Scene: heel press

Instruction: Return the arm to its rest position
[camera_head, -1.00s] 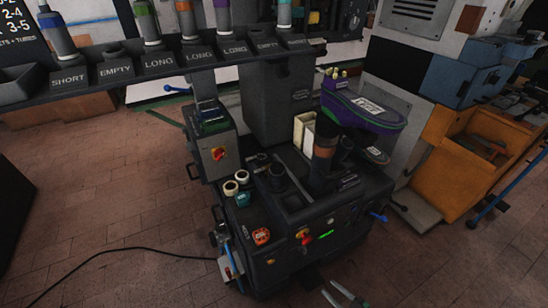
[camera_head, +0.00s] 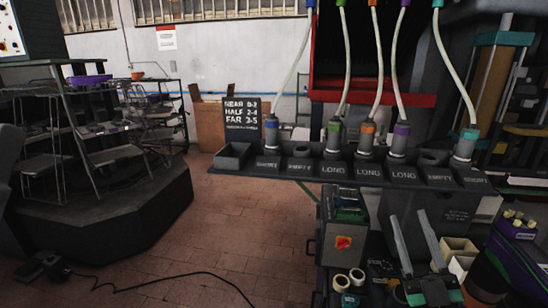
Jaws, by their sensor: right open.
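My right gripper (camera_head: 408,215) shows at the lower right of the head view. Its two long grey fingers point up the picture and stand apart, with nothing held between them. It appears in front of the heel press machine (camera_head: 458,215), whose dark body shows behind the fingers. My left gripper is out of view. A purple and dark shoe (camera_head: 520,262) is partly visible at the right edge, apart from the fingers.
A dark rack (camera_head: 295,168) with labelled slots holds several tools on hoses. A control box (camera_head: 343,243) with a red switch and tape rolls (camera_head: 341,282) lie left of my gripper. Shelving (camera_head: 95,130) stands at the left. The brick floor (camera_head: 215,225) between is mostly clear.

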